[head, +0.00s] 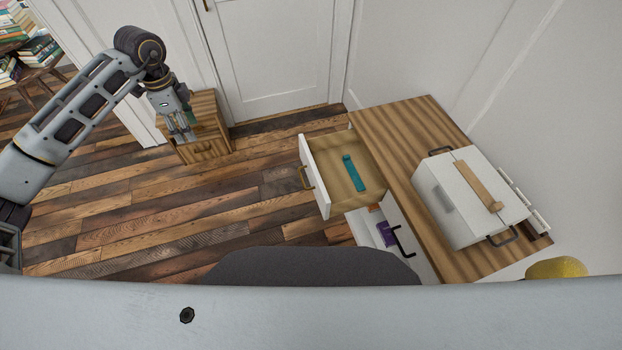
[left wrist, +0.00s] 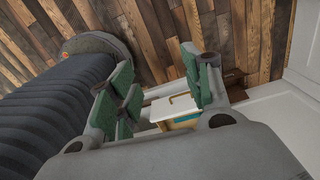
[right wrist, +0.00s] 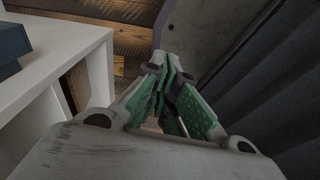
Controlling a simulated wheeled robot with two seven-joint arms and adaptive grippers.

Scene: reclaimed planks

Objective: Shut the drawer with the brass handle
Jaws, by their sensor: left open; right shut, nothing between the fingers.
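The drawer with the brass handle (head: 311,178) is pulled out of the left side of a wood-topped cabinet (head: 400,140). Its brass handle (head: 302,178) is on the white front, and a teal bar-like object (head: 353,172) lies inside. In the left wrist view the drawer (left wrist: 160,112) shows beyond the fingers. My left gripper (head: 184,137) is open and empty, well to the left of the drawer, pointing down in front of a small wooden cabinet. My right gripper (right wrist: 167,62) is shut and empty; it is outside the head view.
A lower drawer with a black handle (head: 404,240) is also out, holding purple and orange items. A white box (head: 447,205) with a wooden piece on it stands on the cabinet top. The small wooden cabinet (head: 208,150) is at the back left. Plank floor left of the drawers is clear.

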